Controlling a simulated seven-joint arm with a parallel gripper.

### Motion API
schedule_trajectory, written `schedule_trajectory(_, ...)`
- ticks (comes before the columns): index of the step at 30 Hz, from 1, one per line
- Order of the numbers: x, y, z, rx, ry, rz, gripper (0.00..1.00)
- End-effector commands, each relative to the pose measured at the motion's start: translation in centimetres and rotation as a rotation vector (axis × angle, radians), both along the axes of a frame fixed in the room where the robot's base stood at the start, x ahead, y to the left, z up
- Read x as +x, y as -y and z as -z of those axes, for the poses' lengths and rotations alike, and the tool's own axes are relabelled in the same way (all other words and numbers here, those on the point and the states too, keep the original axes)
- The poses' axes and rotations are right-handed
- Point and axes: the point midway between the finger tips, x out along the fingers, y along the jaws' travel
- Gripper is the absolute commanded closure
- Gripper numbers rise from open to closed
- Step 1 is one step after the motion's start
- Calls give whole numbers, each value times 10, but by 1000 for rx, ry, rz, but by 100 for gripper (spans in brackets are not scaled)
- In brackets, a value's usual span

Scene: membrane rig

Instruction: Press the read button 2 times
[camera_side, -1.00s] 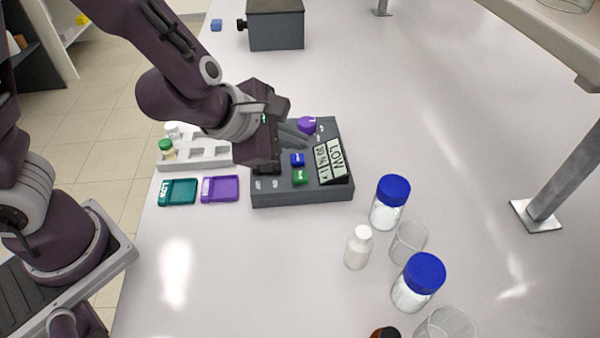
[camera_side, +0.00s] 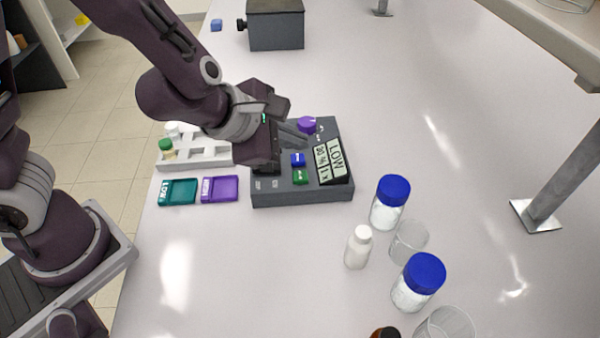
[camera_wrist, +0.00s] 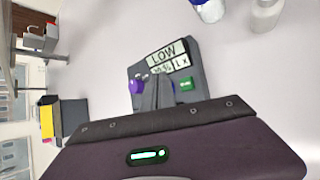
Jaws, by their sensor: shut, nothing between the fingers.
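The dark grey console (camera_side: 330,197) stands on the bench in the side view. It has a blue button (camera_side: 297,159), a green button (camera_side: 300,177), a purple knob (camera_side: 307,125) and a tilted display (camera_side: 332,161) reading LOW. The button lettering is too small to read, so I cannot tell which is the read button. My gripper (camera_side: 297,137) is shut and empty over the console, near the knob and blue button; contact cannot be made out.
Blue-capped jars (camera_side: 390,203), a white bottle (camera_side: 358,248) and clear beakers (camera_side: 409,243) stand at front right. A dark box (camera_side: 276,25) is behind.

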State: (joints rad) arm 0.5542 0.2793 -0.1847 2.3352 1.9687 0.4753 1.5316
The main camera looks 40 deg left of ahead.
Motion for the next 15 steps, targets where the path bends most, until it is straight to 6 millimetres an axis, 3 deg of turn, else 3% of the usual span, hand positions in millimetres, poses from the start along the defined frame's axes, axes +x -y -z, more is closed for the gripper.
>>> schedule_trajectory(12, 0, 0, 0, 0, 0, 0, 100)
schedule_trajectory(15, 1, -3, -9, 5, 2, -8, 100)
